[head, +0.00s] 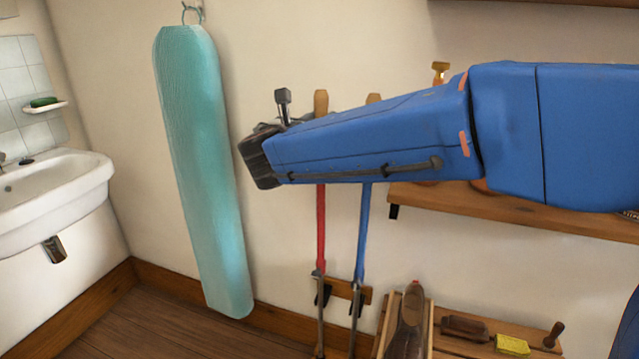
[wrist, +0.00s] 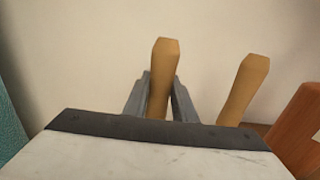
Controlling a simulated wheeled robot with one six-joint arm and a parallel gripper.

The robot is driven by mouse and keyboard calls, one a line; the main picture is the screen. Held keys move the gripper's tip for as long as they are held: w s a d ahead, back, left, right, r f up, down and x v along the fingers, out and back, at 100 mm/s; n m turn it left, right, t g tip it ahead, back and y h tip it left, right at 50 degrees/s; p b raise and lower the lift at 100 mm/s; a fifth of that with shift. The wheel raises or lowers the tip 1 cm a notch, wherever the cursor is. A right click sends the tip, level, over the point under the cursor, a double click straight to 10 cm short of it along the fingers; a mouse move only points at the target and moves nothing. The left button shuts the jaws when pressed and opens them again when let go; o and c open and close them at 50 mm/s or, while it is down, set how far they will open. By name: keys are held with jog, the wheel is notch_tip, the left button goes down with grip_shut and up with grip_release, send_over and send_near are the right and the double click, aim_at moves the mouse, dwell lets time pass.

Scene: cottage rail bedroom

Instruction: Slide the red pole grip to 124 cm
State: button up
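The red pole (head: 320,230) stands upright by the wall. Its wooden top (head: 321,102) shows above my blue arm; the middle of the pole is hidden behind the arm. My gripper (head: 290,108) is at the arm's left end, a little left of the wooden top in the head view. In the wrist view my gripper (wrist: 160,92) has its grey fingers apart, one on each side of a wooden pole top (wrist: 162,65). I see no clear grasp, and I cannot tell how deep the top sits between them. No height scale is readable.
A blue pole (head: 361,235) stands just right of the red one; its top (wrist: 246,88) is close on the right. A teal ironing board (head: 200,170) hangs at left, beside a sink (head: 55,190). A wooden shelf (head: 500,212) is right, above a low rack (head: 460,345).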

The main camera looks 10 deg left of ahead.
jog(key=shift+c, duration=1.2)
notch_tip(320, 180, up, 19)
dwell(3.1)
dwell(0.3)
jog(key=o, duration=1.2)
jog(key=s+a, duration=0.1)
jog(key=s, duration=0.9)
jog(key=shift+a, duration=0.15)
